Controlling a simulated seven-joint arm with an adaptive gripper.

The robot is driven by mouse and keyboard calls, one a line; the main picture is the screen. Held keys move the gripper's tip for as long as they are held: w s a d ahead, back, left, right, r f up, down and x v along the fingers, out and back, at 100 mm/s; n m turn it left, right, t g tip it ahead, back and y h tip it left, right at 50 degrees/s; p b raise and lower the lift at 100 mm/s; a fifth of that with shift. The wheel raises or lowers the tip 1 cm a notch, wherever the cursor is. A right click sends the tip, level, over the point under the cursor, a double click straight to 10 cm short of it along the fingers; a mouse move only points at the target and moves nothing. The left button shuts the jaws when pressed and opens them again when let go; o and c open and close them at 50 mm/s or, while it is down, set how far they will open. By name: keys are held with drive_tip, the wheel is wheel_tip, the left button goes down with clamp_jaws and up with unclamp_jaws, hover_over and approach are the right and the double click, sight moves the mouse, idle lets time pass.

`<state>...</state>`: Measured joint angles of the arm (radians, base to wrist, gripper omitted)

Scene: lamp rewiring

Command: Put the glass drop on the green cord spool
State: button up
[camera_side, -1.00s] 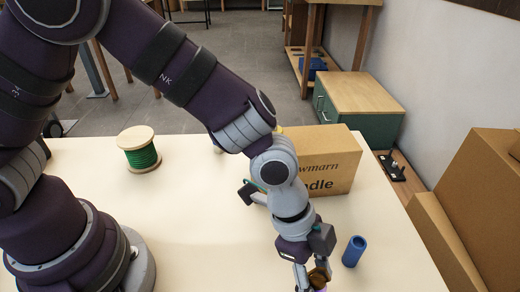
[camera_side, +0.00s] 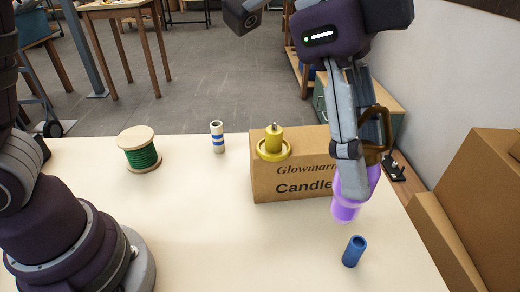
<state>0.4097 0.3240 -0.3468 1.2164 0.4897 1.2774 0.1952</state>
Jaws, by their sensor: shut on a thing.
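The green cord spool (camera_side: 141,156) stands upright on the left of the table, with pale wooden ends and green cord. Its top disc is bare. My gripper (camera_side: 350,148) is high at the right, pointing down, far from the spool. The drop hangs in front of the right end of the cardboard box. The fingers hide part of it, and I cannot tell its exact height above the table.
A cardboard box (camera_side: 283,178) marked Candle stands mid-table, with a yellow holder (camera_side: 274,145) at its top. A white tube with blue bands (camera_side: 217,137) stands between spool and box. A blue cylinder (camera_side: 354,251) stands front right. The front middle is clear.

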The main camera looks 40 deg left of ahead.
drive_tip(key=w+a+n+t+y, duration=0.15)
drive_tip(key=w+a+n, duration=0.35)
drive_tip(key=a, duration=0.7)
drive_tip(key=w+a+n+t+y, duration=0.15)
drive_tip(key=w+a+n, duration=0.35)
drive_tip(key=a, duration=0.7)
drive_tip(key=n+y, duration=0.3)
drive_tip(key=n, duration=0.8)
hover_over(134, 136)
wheel_tip(134, 136, down, 13)
drive_tip(key=shift+d+f, duration=0.1)
drive_tip(key=shift+f, duration=0.1)
drive_tip(key=o, duration=1.1)
